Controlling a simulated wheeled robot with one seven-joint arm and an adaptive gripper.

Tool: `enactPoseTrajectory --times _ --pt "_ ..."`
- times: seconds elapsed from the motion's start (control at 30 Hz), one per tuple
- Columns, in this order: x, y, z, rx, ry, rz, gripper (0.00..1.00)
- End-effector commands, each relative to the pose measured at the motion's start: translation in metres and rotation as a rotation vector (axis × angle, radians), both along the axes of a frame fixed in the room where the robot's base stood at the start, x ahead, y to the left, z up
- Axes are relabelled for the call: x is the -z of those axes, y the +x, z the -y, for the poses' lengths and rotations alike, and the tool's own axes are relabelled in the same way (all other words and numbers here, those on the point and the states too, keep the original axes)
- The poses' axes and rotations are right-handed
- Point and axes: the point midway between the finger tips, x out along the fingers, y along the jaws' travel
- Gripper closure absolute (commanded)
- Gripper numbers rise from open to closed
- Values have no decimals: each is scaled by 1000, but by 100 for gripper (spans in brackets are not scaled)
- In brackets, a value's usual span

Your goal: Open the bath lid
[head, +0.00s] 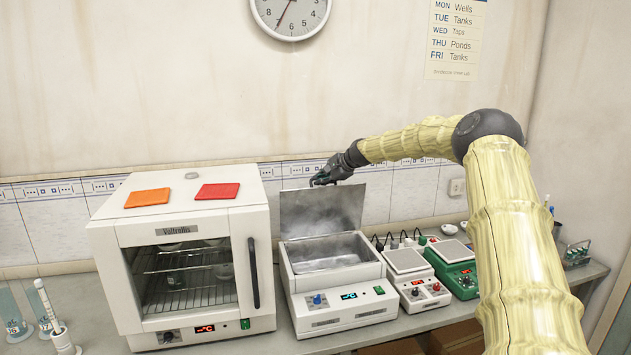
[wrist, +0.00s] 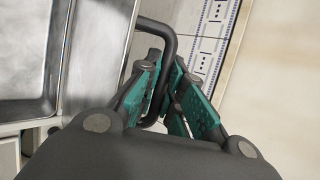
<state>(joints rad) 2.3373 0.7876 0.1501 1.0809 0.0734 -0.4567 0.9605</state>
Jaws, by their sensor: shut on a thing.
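The bath (head: 335,290) is a white box with a steel basin, a blue knob and a lit display, in the middle of the bench. Its metal lid (head: 315,212) stands raised, close to upright, at the back edge, and the basin below is uncovered and steaming. The lid's metal face (wrist: 97,60) and the basin (wrist: 28,55) lie to the left.
A white oven (head: 190,255) with red and orange mats on top stands left of the bath. White (head: 415,275) and green (head: 455,265) bench instruments stand to its right. The tiled wall (head: 400,190) is close behind the lid.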

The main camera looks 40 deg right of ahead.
Motion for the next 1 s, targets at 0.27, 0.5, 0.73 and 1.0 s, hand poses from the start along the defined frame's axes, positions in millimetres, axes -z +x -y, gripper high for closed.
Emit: enactPoseTrajectory --times 0.27,0.5,0.73,1.0 --pt "0 0 1 1 -2 1 85" --pt "0 1 -1 -1 -2 1 81" --pt "-3 -2 -1 -2 -1 0 81" --pt "-18 -21 2 -2 -1 1 81"
